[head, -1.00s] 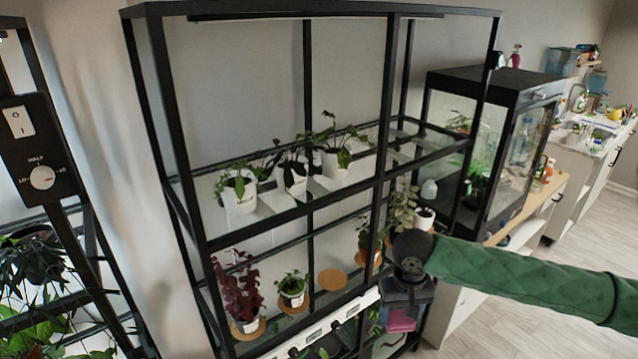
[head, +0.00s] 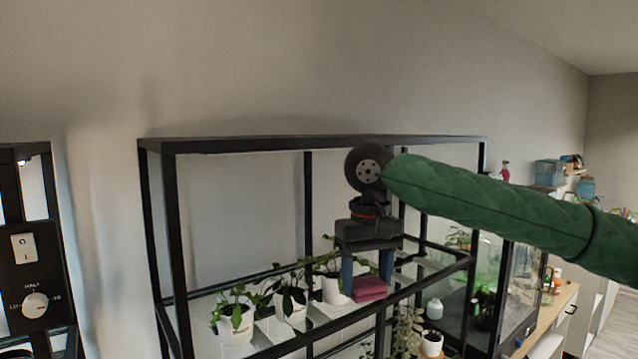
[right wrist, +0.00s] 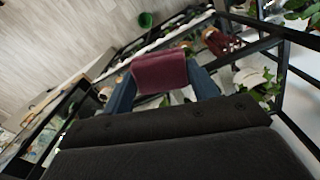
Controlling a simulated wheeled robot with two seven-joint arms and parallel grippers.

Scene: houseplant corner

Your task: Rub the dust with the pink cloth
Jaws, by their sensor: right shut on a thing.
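The pink cloth (head: 370,287) is folded into a small block and held between the fingers of my right gripper (head: 367,280). The gripper points down in front of the black shelf rack, at about the height of its upper shelf. In the right wrist view the cloth (right wrist: 159,73) shows dark pink between the blue fingers (right wrist: 163,88). I cannot make out any dust in these frames. My left gripper is not in view.
The black rack (head: 310,144) has a glass shelf with several white-potted plants (head: 234,321) beside the cloth. A glass terrarium cabinet (head: 497,290) stands at the right. A panel with a dial (head: 36,300) is at the left. Bare wall lies above the rack.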

